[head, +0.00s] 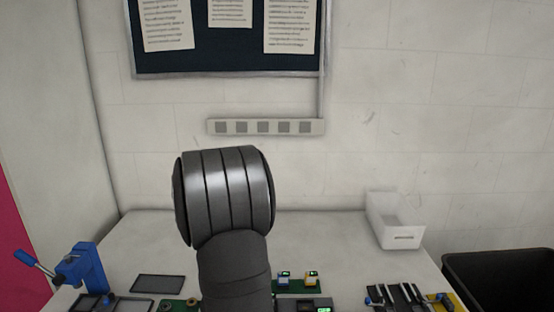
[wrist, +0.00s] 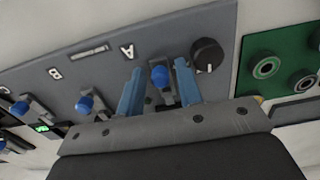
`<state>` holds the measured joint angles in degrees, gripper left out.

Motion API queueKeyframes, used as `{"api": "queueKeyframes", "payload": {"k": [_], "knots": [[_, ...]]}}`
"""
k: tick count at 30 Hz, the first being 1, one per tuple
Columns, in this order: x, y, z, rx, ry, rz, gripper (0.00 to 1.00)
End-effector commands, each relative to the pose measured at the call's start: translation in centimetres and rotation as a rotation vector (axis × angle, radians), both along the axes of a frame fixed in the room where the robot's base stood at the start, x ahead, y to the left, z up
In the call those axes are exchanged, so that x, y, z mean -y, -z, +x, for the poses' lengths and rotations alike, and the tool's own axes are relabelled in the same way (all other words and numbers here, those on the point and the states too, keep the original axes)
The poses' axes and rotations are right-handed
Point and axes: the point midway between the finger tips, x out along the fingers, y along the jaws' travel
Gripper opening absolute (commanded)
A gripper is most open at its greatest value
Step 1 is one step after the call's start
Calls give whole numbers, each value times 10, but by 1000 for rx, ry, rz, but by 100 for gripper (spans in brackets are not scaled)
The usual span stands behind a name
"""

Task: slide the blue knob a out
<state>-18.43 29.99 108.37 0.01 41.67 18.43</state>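Blue knob A (wrist: 160,76) is a small round blue cap on a slider, near the letter A on a grey panel (wrist: 110,62) in the wrist view. My gripper (wrist: 158,68) is open, with one blue finger on each side of this knob. A gap shows between the knob and each finger, so the fingers look apart from it. The lower part of the slider is partly hidden by my gripper. In the head view my arm covers the middle of the bench, and my gripper does not show there.
In the wrist view, a black dial (wrist: 208,55) sits close right of the right finger. Another blue knob (wrist: 84,104) stands to the left, near letter B. A green board (wrist: 275,60) lies right. The head view shows a blue press (head: 82,270) and a white bin (head: 397,228).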

Motion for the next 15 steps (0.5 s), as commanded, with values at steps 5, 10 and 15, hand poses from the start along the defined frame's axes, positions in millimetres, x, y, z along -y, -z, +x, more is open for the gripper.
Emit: {"api": "queueKeyframes", "payload": {"k": [5, 10, 15], "knots": [[0, -18, 1, 3, 0, 1, 33], [0, -34, 1, 3, 0, 1, 33], [0, -42, 0, 1, 0, 0, 33]]}}
